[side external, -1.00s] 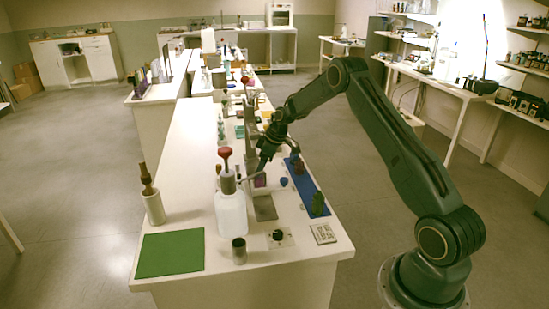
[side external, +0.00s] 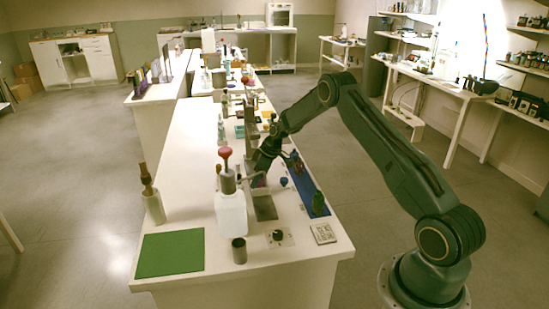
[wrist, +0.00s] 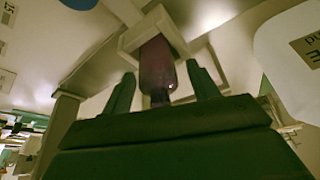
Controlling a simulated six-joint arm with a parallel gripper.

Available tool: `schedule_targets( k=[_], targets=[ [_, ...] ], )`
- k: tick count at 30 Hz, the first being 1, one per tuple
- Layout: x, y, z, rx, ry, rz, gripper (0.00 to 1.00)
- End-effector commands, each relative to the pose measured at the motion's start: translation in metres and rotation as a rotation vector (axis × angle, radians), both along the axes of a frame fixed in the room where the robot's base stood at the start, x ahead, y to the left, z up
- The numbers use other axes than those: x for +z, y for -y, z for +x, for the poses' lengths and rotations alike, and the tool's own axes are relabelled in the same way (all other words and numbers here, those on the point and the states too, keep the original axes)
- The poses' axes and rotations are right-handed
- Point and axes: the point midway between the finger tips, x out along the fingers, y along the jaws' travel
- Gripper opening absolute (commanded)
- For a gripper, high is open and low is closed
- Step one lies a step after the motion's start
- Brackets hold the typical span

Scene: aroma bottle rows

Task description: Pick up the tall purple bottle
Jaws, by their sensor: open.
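The tall purple bottle (wrist: 157,66) shows in the wrist view, with its dark narrow end towards my gripper (wrist: 160,72) and its other end at a pale square holder (wrist: 136,36). My gripper is open, with one finger on each side of the bottle in that view. I cannot tell whether either finger touches it. In the side view my gripper (side external: 256,172) is low over the bench, behind the large white bottle (side external: 231,214). Only a small purple patch of the bottle (side external: 259,181) shows there, partly hidden by my gripper.
The large white bottle with a red top stands close to my gripper; it also shows in the wrist view (wrist: 300,45). A blue mat (side external: 304,186) with a dark green bottle (side external: 318,203) lies to the right. A green mat (side external: 170,254) and metal cup (side external: 239,250) are nearer the front.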

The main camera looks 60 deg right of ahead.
Motion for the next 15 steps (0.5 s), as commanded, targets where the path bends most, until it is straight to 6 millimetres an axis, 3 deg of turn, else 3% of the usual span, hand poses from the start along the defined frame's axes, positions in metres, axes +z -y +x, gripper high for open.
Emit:
schedule_targets(
  k=[11,15],
  targets=[
    [0.0003,0.0,-0.0001,0.0,0.0,0.0,0.6],
    [0.0004,0.0001,-0.0001,0.0,0.0,0.0,0.32]
  ],
)
